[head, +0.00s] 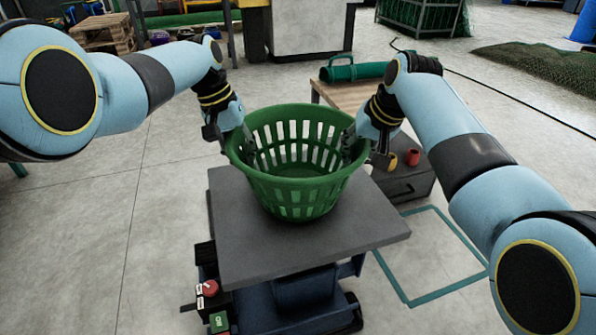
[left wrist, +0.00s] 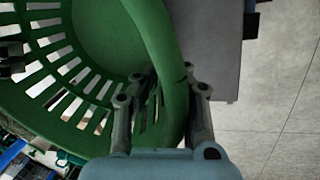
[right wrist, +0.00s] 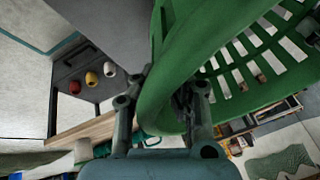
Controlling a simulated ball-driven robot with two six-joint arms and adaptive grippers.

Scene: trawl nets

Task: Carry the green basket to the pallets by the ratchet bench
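The green basket (head: 296,185), slotted and round, is upright over the grey platform top (head: 240,235). I cannot tell whether its base touches the top. My left gripper (head: 246,150) is at its left rim, with fingers on either side of the rim in the left wrist view (left wrist: 165,85). My right gripper (head: 350,143) holds the right rim the same way, as the right wrist view shows (right wrist: 165,90). Both look shut on the rim. The basket looks empty. Wooden pallets (head: 105,30) are stacked at the far upper left. A wooden-topped bench (head: 345,93) stands behind the basket to the right.
A teal floor outline (head: 440,292) lies to the right. Netting (head: 540,66) and a cable (head: 500,90) lie further back. The left floor is clear.

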